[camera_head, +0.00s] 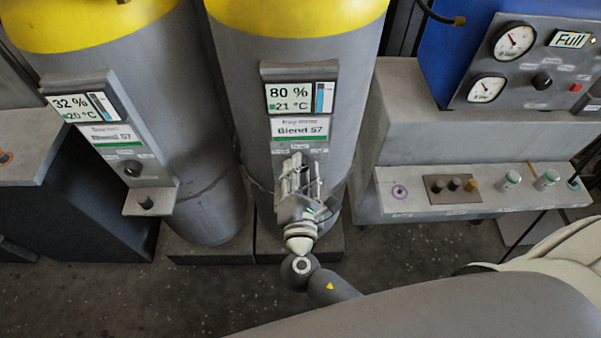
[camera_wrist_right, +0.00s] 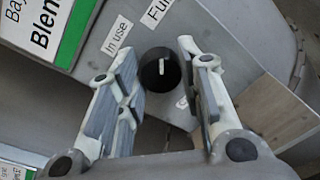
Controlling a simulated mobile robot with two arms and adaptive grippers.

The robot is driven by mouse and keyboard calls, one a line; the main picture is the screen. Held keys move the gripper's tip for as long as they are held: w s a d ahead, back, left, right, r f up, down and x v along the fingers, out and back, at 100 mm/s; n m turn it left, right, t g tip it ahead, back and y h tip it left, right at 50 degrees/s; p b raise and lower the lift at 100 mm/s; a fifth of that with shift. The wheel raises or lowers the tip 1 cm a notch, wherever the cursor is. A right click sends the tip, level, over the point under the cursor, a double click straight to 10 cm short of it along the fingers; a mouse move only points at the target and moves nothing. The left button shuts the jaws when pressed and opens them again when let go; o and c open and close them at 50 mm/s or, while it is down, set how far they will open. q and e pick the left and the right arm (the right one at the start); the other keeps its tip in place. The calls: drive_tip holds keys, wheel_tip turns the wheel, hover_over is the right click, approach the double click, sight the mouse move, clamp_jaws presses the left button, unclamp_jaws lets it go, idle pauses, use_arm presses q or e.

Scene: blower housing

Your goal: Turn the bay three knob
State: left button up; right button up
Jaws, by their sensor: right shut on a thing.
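The black round knob (camera_wrist_right: 160,70) sits on a grey panel in the right wrist view, between my right gripper's fingertips. Its white pointer line stands nearly upright in that view, below the labels "In use" and "Full". My right gripper (camera_wrist_right: 156,58) is shut on the knob, one finger at each side. In the head view my right gripper (camera_head: 298,166) reaches up in front of the middle cylinder (camera_head: 235,90) and hides the knob. My left gripper is not in view.
A left cylinder (camera_head: 185,110) has a display reading 32 %, a knob (camera_head: 132,168) and a small shelf (camera_head: 150,198). At right, a grey bench (camera_head: 420,120) carries a control strip and a blue gauge box (camera_head: 445,50). Dark floor is clear at lower left.

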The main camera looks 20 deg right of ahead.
drive_tip(key=shift+m, duration=0.6)
drive_tip(key=shift+b, duration=0.3)
drive_tip(key=o, duration=1)
drive_tip(key=shift+o, duration=0.2)
drive_tip(key=shift+s, duration=0.1)
drive_tip(key=v, duration=1.1)
drive_tip(key=shift+s, duration=0.45)
drive_tip(key=shift+a, duration=0.1)
